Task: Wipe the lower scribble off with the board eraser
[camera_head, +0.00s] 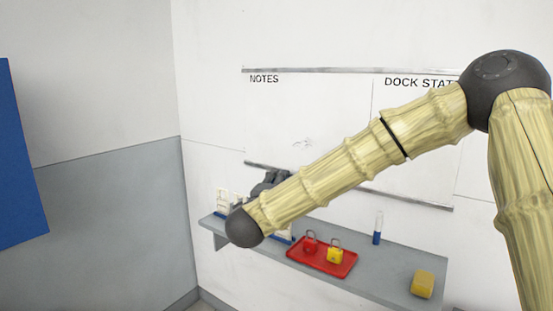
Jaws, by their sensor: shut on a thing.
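The whiteboard (340,110) hangs on the back wall, with the headings NOTES and DOCK STAT. A faint grey scribble (302,143) shows on its left panel, under NOTES. I cannot make out a second scribble; my arm crosses the board's lower and right parts. My gripper (270,184) shows as a dark part behind my forearm, near the board's lower left edge. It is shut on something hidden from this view. I cannot make out the board eraser, or whether anything touches the board.
A grey shelf (385,265) runs below the board. It holds a red tray (318,264) with a red padlock (310,245) and a yellow padlock (335,255), a blue-filled tube (377,232), a yellow block (422,284) and a white rack (222,203). A blue panel (18,160) stands left.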

